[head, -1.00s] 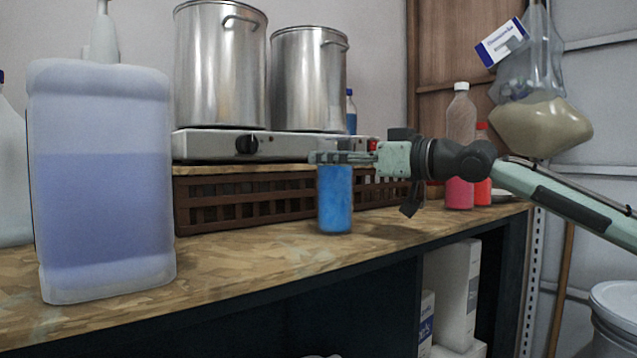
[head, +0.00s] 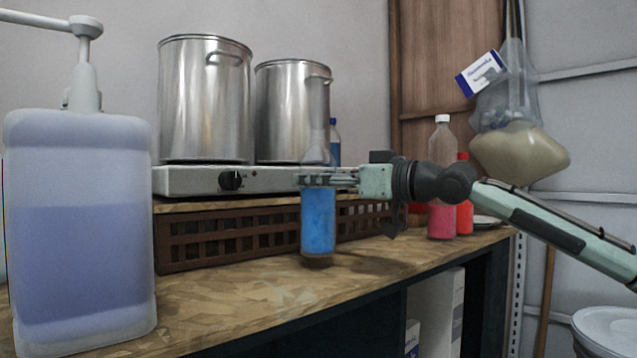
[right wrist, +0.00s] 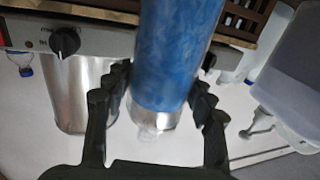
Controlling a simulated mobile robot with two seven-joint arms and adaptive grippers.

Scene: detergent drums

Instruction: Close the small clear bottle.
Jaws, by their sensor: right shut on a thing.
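The small clear bottle (head: 318,222), filled with blue liquid, is upright in my right gripper (head: 318,180) above the front of the counter. The gripper is shut around its upper body. The clear shoulder and narrow neck stick up above the fingers, and I see no cap on them. The bottle's base appears just off the counter, with a dark shadow beneath. In the right wrist view the blue bottle (right wrist: 177,50) stands between the two dark fingers (right wrist: 158,105), its clear neck pointing down in the picture. My left gripper is out of view.
A large jug of violet liquid with a pump (head: 80,230) stands at front left. Two steel pots (head: 205,100) sit on a hotplate (head: 200,181) over a brown basket (head: 210,235). A blue-capped bottle (head: 335,145) stands behind; pink (head: 441,220) and red (head: 465,215) bottles stand right.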

